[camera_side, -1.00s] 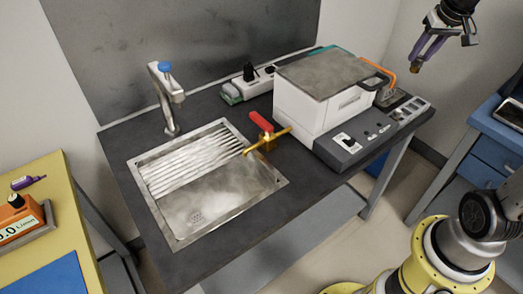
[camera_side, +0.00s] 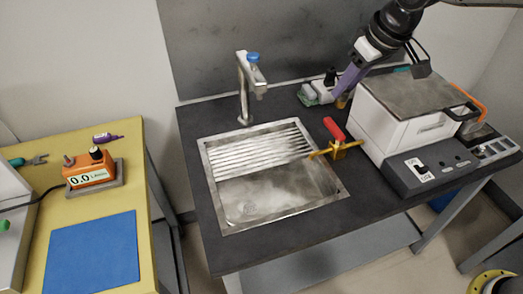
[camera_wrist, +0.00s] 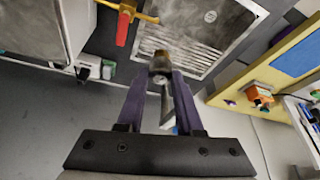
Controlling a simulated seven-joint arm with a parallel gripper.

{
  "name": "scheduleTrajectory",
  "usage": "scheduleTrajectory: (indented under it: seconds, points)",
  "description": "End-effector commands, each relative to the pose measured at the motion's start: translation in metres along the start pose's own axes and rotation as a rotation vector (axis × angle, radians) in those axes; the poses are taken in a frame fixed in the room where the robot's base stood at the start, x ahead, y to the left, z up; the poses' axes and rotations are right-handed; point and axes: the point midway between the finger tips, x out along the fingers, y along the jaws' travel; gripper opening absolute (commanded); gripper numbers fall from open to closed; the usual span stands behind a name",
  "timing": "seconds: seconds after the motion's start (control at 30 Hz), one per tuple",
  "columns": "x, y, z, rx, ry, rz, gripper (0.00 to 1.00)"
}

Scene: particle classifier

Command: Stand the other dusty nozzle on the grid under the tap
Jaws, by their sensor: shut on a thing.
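My gripper (camera_side: 344,92) has purple fingers and is shut on a small brownish-brass nozzle (camera_wrist: 160,63), held up near the back of the bench. In the side view the nozzle (camera_side: 342,102) shows just below the fingertips, to the right of the tap. The metal tap (camera_side: 245,90) with a blue knob stands behind the sink. The ribbed metal grid (camera_side: 258,150) covers the back part of the sink, and nothing is seen standing on it. In the wrist view the grid (camera_wrist: 205,55) lies beyond the fingertips, and the tap (camera_wrist: 168,105) shows between the fingers.
A brass valve with a red handle (camera_side: 334,130) sits at the sink's right edge. A white box machine (camera_side: 405,130) stands to the right. A power strip (camera_side: 315,93) lies at the back. The yellow table (camera_side: 110,215) at left holds an orange meter (camera_side: 90,175).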

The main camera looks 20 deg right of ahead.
Motion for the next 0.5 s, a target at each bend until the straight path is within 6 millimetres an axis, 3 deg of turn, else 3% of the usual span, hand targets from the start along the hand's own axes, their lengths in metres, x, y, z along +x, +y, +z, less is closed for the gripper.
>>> scheduleTrajectory:
  seconds: [0.1, 0.3, 0.5]
  points:
    - [0.002, -0.030, -0.002, -0.053, -0.001, -0.022, 0.00]
    - [0.004, -0.067, -0.002, -0.114, 0.000, -0.047, 0.00]
    - [0.047, -0.062, 0.017, -0.106, -0.008, -0.043, 0.00]
